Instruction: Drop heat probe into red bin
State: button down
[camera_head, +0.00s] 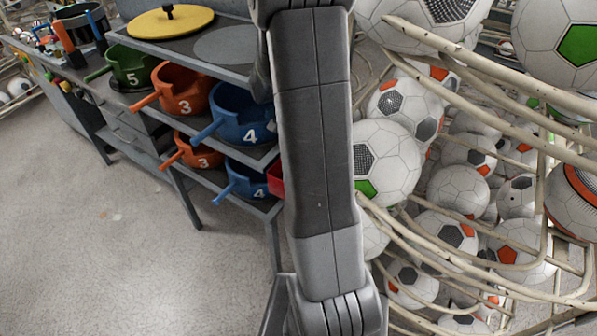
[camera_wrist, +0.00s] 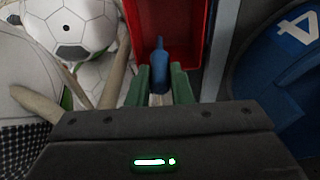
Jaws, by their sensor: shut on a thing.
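My gripper (camera_wrist: 160,78) shows in the wrist view with its two green fingers shut on the blue heat probe (camera_wrist: 159,53). The probe's narrow tip points up in the picture. The red bin (camera_wrist: 195,45) lies beyond the fingertips, and the probe overlaps its dark interior in the picture. How high the probe is over the bin is hard to tell. In the head view only a small red edge of the bin (camera_head: 275,178) shows beside my arm. My gripper and the probe are not visible there.
A rack of footballs (camera_head: 440,190) stands close on the right. On the left, a grey shelf unit (camera_head: 200,60) holds numbered blue pots (camera_head: 235,110) and orange pots (camera_head: 183,95). A blue pot (camera_wrist: 285,75) is close to the right of the bin. Floor is clear at lower left.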

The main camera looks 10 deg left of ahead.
jog(key=shift+f+b, duration=1.75)
jog(key=shift+f, duration=1.1)
jog(key=shift+s, duration=0.1)
jog(key=c, duration=1.2)
grip_release()
jog(key=shift+c, duration=0.2)
notch_tip(320, 180, up, 14)
jog(key=s, duration=0.2)
jog(key=shift+a+f+b, duration=0.15)
jog(key=shift+a+b, duration=0.2)
